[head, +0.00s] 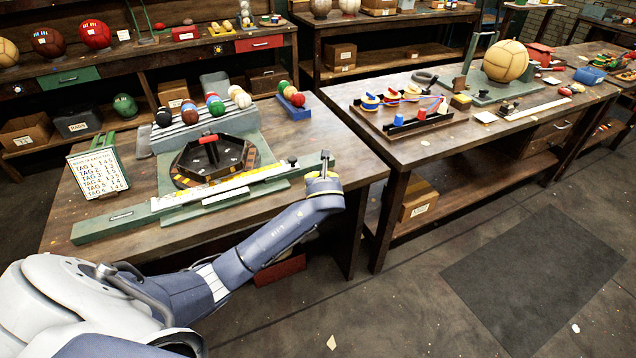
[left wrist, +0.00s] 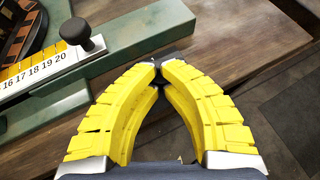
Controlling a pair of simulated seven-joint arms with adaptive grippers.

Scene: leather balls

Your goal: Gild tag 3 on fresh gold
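A white card (head: 98,172) on a stand lists several lines beginning with "TAG"; its numbers are too small to read surely. Beside it a green bench device carries a dark eight-sided tray (head: 212,158) with a red-topped centre handle. A numbered white and yellow scale (head: 215,188) runs along its front rail; the left wrist view shows 16 to 20 on the scale (left wrist: 35,69) and a black knob (left wrist: 84,34) at its end. My right gripper is out of view.
Several coloured balls (head: 213,103) sit on a stepped rack behind the tray, and more in a blue holder (head: 292,97). The right bench (head: 440,150) holds spools (head: 370,102) and a large tan ball (head: 505,61). A gap separates the benches.

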